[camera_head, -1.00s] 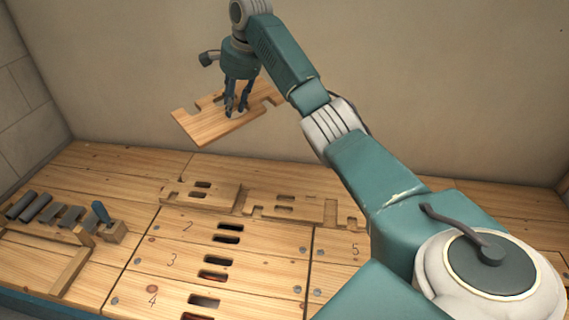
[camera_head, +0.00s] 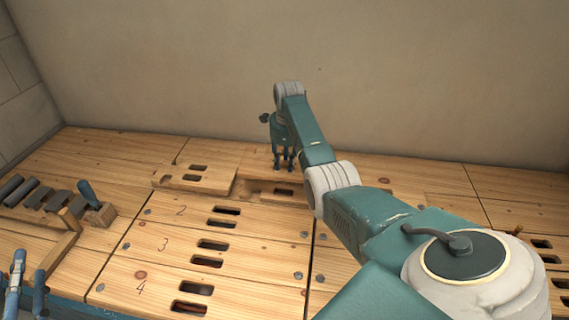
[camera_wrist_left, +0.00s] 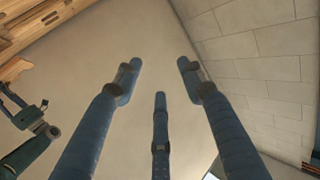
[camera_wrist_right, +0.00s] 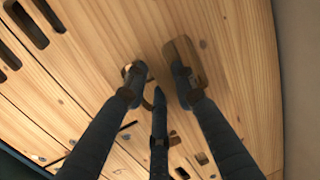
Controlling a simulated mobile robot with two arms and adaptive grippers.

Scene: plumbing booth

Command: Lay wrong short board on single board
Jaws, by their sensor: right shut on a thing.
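My right gripper (camera_head: 283,167) is shut on a notched wooden board (camera_head: 257,163) at the back of the bench. The held board is low and roughly level; I cannot tell whether it touches what lies below. Just in front of it a slotted board (camera_head: 288,192) shows, partly hidden by my right arm. The right wrist view shows my right fingers (camera_wrist_right: 160,90) against pale wood. My left gripper (camera_head: 28,280) is at the lower left, open and empty; its spread fingers also show in the left wrist view (camera_wrist_left: 158,80).
The bench top (camera_head: 120,255) has numbered rows with dark slots. At the left stand a row of grey pieces (camera_head: 35,195) and a blue-handled tool (camera_head: 89,193) by a wooden block (camera_head: 100,214). The plain wall (camera_head: 180,70) rises close behind the right gripper.

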